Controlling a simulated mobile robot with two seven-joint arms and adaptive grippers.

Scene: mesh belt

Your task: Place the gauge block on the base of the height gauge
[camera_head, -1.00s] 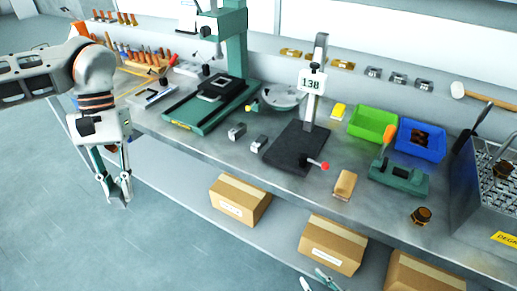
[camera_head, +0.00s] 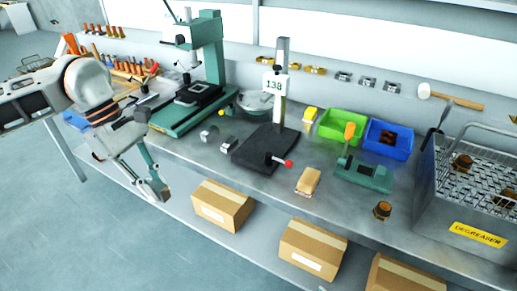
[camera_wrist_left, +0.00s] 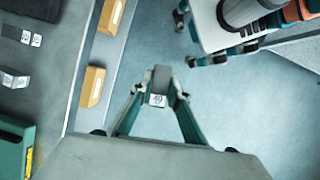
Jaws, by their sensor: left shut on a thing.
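The height gauge stands on the bench, with a dark flat base (camera_head: 258,158), an upright column (camera_head: 281,62) and a display reading 138. A lever with a red knob (camera_head: 288,163) lies at the base's front right; the rest of the base top looks bare. My left gripper (camera_head: 158,189) is off the bench's front edge, left of the height gauge. In the left wrist view it (camera_wrist_left: 160,92) is shut on a small grey gauge block (camera_wrist_left: 158,99) with a white label, too small to read. My right gripper (camera_wrist_left: 187,40) appears at the top of that view, fingers apart and empty.
Two similar small blocks (camera_head: 209,134) (camera_head: 229,145) sit left of the gauge base. A green press (camera_head: 185,115) stands behind them. A wooden-looking block (camera_head: 308,182), green bin (camera_head: 342,127) and blue bin (camera_head: 388,140) are to the right. Cardboard boxes (camera_head: 223,205) sit on the lower shelf.

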